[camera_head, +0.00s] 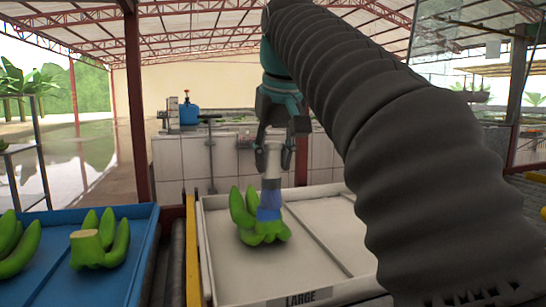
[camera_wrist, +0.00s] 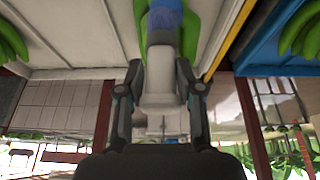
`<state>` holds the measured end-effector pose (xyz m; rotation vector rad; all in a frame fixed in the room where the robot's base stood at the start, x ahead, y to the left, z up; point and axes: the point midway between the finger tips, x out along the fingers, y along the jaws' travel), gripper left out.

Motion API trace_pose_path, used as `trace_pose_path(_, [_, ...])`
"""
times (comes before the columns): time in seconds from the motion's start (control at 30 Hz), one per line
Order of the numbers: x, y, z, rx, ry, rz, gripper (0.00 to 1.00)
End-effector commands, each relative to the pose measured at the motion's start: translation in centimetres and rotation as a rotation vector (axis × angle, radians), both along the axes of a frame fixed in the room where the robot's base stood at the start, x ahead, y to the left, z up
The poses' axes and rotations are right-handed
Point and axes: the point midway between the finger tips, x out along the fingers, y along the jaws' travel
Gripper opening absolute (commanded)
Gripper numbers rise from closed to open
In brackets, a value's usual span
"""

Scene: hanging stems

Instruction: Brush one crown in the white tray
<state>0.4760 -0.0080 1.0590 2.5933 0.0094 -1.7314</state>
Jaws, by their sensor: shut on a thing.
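My gripper (camera_head: 273,150) is shut on a brush, around its pale handle (camera_head: 272,162). The brush (camera_head: 269,198) points down and has a blue lower part. The white tray (camera_head: 325,238) has a "LARGE" label on its front and a divider. A green banana hand (camera_head: 262,233) sits in its left part, fingers up. The brush's blue end is at this hand and appears to touch its crown; the exact contact is hard to see. In the wrist view the brush (camera_wrist: 158,80) is between my fingers, with green fruit partly hidden behind it.
A blue tray (camera_head: 110,286) at left holds green banana hands, one (camera_head: 98,243) with a cut crown. A yellow rail (camera_head: 192,255) runs between the trays. More green fruit (camera_wrist: 10,42) shows at the wrist view's left edge. My arm hides the white tray's right side.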

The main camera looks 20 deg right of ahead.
Motion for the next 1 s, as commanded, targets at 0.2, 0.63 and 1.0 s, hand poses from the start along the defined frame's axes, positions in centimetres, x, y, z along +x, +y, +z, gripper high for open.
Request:
trace_pose_path(0.2, [0.0,1.0,-0.1,0.001,0.000,0.001,0.00])
trace_pose_path(0.63, [0.0,1.7,-0.1,0.001,0.000,-0.002,0.00])
trace_pose_path(1.0, [0.0,0.2,-0.1,0.000,0.000,-0.002,0.00])
